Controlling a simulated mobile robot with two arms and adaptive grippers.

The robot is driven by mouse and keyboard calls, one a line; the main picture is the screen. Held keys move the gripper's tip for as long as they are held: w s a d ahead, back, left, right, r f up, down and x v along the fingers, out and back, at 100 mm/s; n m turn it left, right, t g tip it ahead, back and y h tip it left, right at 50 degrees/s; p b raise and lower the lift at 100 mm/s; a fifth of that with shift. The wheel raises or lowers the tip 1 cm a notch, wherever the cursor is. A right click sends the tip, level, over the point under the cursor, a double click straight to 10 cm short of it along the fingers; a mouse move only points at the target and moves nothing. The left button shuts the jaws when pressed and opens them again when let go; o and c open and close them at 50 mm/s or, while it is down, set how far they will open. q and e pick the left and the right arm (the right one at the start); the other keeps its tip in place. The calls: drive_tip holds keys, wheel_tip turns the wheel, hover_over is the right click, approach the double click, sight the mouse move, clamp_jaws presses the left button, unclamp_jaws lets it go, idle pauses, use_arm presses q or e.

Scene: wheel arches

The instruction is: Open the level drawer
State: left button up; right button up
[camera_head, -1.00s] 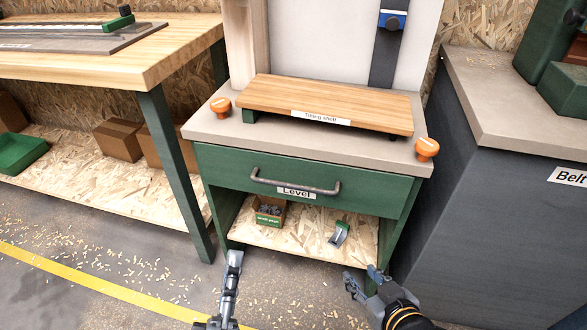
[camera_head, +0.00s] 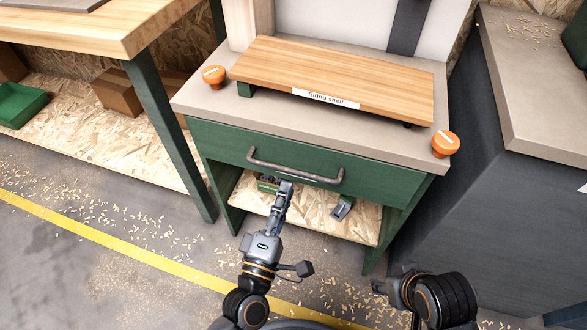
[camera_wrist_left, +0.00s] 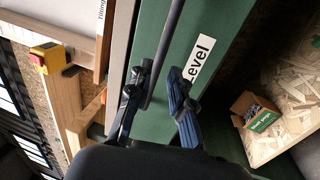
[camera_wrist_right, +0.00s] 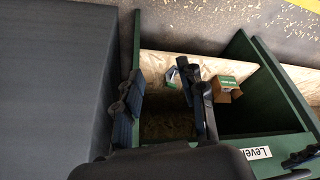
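The level drawer (camera_head: 215,143) is a green front under the grey worktop, and it looks closed. Its dark bar handle (camera_head: 290,172) spans the middle of the front. My left gripper (camera_head: 285,188) is just below the handle, overlapping the label area. In the left wrist view, its fingers (camera_wrist_left: 163,88) are apart, with the handle bar (camera_wrist_left: 168,45) running down toward the gap; contact cannot be told. The "Level" label (camera_wrist_left: 198,60) shows beside them. My right gripper (camera_wrist_right: 160,95) is open and empty, low at the cabinet's right side.
An open shelf (camera_head: 255,198) below the drawer holds a small box (camera_wrist_right: 224,88) and a grey-green item (camera_head: 342,207). Orange knobs (camera_head: 214,76) and (camera_head: 445,143) flank the tilting shelf (camera_head: 330,80). A dark cabinet (camera_head: 500,200) stands close on the right.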

sight(293, 170)
use_arm(q)
drive_tip(key=x, duration=0.6)
drive_tip(key=shift+r, duration=0.1)
use_arm(e)
drive_tip(key=shift+w+a+r+t, duration=0.1)
drive_tip(key=shift+w+r+t, duration=0.1)
drive_tip(key=shift+w, duration=0.25)
drive_tip(key=shift+w+a+r+t, duration=0.1)
drive_tip(key=shift+w+t, duration=0.1)
drive_tip(key=shift+w, duration=0.2)
use_arm(q)
drive_tip(key=shift+c, duration=0.4)
clamp_jaws()
